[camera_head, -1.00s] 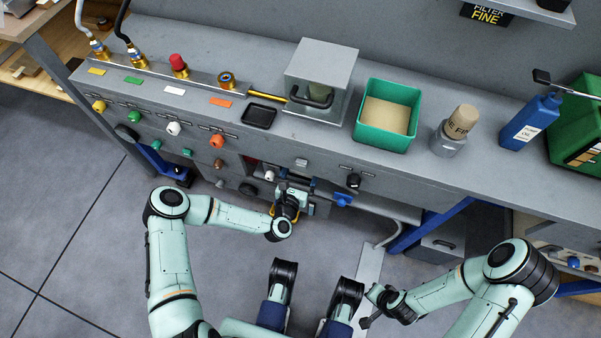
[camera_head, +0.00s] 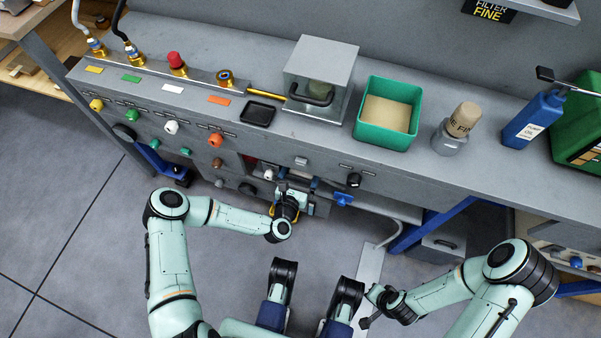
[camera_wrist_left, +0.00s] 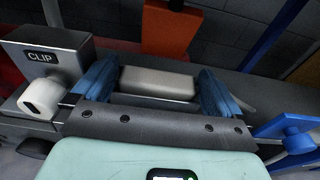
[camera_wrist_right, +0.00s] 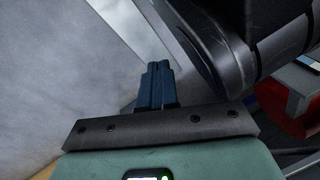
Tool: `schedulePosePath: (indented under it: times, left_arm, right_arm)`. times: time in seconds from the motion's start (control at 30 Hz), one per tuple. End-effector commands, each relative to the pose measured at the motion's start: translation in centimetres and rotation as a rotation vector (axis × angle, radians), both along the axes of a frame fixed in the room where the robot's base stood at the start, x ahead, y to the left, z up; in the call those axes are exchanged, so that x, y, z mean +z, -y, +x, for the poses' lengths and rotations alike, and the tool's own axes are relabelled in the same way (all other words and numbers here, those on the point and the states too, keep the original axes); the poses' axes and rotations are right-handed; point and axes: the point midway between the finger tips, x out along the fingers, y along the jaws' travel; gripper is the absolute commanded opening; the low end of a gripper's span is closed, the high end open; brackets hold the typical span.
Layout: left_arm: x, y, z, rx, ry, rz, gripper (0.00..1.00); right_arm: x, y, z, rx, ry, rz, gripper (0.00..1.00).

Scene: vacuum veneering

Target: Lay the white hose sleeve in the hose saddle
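In the left wrist view, my left gripper (camera_wrist_left: 157,92) has its blue fingers wide apart on either side of a pale grey, rounded block (camera_wrist_left: 158,83). I cannot tell if the fingers press on it, or if it is the sleeve or part of the saddle. A white cylinder (camera_wrist_left: 40,98) sits left of the fingers under a grey block marked CLIP (camera_wrist_left: 42,60). In the head view my left gripper (camera_head: 287,197) is at the bench front, near a white knob-like part (camera_head: 269,174). My right gripper (camera_wrist_right: 157,80) has its fingers together and empty, away from the bench.
An orange-brown part (camera_wrist_left: 170,28) stands behind the pale block, and a blue part (camera_wrist_left: 290,135) is to the right. The bench top carries a metal box (camera_head: 322,70), a green bin (camera_head: 400,95) and a blue bottle (camera_head: 533,122). Coloured knobs line the bench front.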

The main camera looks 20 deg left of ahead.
Motion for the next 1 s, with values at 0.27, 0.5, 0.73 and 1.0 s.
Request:
schedulePosePath:
  times: [0.27, 0.5, 0.73, 1.0]
  left_arm:
    - [0.0, 0.0, 0.0, 0.0, -0.001, 0.0, 1.0]
    - [0.4, -0.1, -2.4, 0.0, -0.007, -0.002, 1.0]
    - [1.4, -0.3, -8.0, 0.0, -0.005, -0.003, 1.0]
    - [1.9, -0.4, -12.3, 0.0, -0.003, -0.002, 1.0]
  right_arm:
    - [0.0, 0.0, -0.3, 0.0, -0.009, 0.0, 0.0]
    - [0.7, 0.1, -0.9, -0.003, -0.023, 0.001, 0.0]
    - [3.3, -0.3, 2.1, 0.005, 0.078, -0.004, 0.0]
    - [4.9, -0.6, 4.0, 0.008, 0.141, -0.007, 0.0]
